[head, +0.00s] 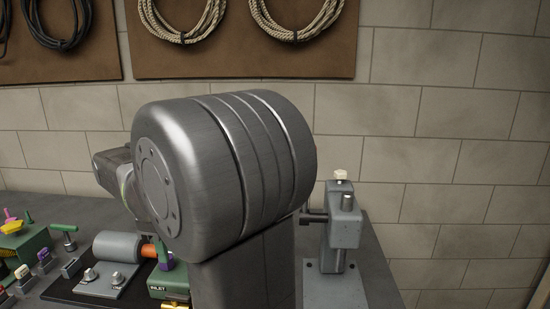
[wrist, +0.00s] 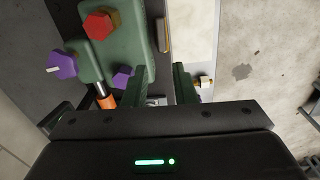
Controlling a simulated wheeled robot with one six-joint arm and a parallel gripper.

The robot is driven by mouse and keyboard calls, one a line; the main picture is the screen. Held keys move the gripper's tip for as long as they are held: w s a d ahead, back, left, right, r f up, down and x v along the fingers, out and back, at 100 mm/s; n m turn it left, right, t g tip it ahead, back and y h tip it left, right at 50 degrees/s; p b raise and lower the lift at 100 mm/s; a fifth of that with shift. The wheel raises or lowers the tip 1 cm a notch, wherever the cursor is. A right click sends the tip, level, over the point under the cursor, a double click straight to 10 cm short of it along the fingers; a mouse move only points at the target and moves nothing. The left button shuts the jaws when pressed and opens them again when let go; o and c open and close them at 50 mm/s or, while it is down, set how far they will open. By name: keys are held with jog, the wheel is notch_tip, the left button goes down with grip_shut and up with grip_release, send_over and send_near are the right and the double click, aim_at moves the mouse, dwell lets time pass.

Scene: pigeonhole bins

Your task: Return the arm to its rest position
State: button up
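My gripper (wrist: 160,88) shows in the wrist view with its two dark green fingers apart and nothing visible held between them. It points down over the bench edge, with green equipment to the left and bare floor to the right. In the head view my large grey arm joint fills the middle and hides part of the bench. The gripper's fingers cannot be made out in that view.
In the head view, a grey motor (head: 117,246) with an orange coupling (head: 148,251) and a green block marked INLET (head: 168,283) sit left of my arm. A grey upright fixture (head: 342,230) stands to the right. Coiled ropes (head: 296,20) hang on the wall behind.

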aim_at(177, 297)
notch_tip(177, 297, down, 14)
jog(key=shift+s+f, duration=0.1)
jog(key=shift+f, duration=0.1)
jog(key=shift+r+m+b, duration=0.15)
jog(key=shift+m+b, duration=0.15)
jog(key=shift+m, duration=0.2)
jog(key=shift+s+m, duration=0.1)
jog(key=shift+m, duration=1)
jog(key=shift+r, duration=0.1)
